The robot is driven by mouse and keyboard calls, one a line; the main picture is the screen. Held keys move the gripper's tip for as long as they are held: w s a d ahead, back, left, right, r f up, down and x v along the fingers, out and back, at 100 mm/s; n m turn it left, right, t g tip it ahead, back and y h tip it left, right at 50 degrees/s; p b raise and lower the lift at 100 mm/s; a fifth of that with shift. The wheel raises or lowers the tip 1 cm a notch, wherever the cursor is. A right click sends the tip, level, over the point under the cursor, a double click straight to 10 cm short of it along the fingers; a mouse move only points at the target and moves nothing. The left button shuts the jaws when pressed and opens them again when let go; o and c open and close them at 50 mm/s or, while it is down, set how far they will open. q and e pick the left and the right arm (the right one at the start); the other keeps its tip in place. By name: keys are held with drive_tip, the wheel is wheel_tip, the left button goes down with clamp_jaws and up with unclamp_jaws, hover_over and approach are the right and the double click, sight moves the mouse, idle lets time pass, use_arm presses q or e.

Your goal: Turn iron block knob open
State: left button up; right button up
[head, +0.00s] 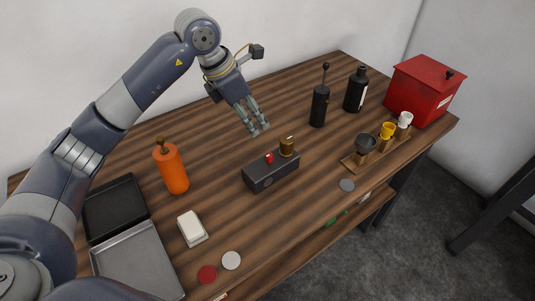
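The iron block (262,181) is a dark grey box in the middle of the wooden table. On its top are a small red knob (269,158) and a brass cylindrical knob (287,148) with a thin raised piece on top. My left gripper (261,131) hangs above and behind the block in the picture, fingers pointing down. Its fingers look apart with nothing between them, and it does not touch the block. My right gripper is not in view.
Left of the block are an orange bottle (171,169), a white block (192,229) and trays (135,262). To the right stand a black grinder (319,106), a black bottle (356,90), a wooden cup rack (377,154) and a red box (422,92). Flat discs (231,260) lie near the front edge.

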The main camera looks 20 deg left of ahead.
sight(269, 155)
use_arm(q)
drive_tip(key=x, duration=0.4)
drive_tip(key=a+x, duration=0.1)
drive_tip(key=x, duration=0.4)
drive_tip(key=s+b+x, duration=0.1)
drive_tip(key=x, duration=0.4)
drive_tip(key=shift+a+f, duration=0.1)
drive_tip(key=shift+f, duration=0.3)
drive_tip(key=shift+w+f, duration=0.15)
drive_tip(key=shift+f, duration=0.35)
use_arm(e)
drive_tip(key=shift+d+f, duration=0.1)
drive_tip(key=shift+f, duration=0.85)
use_arm(q)
clamp_jaws()
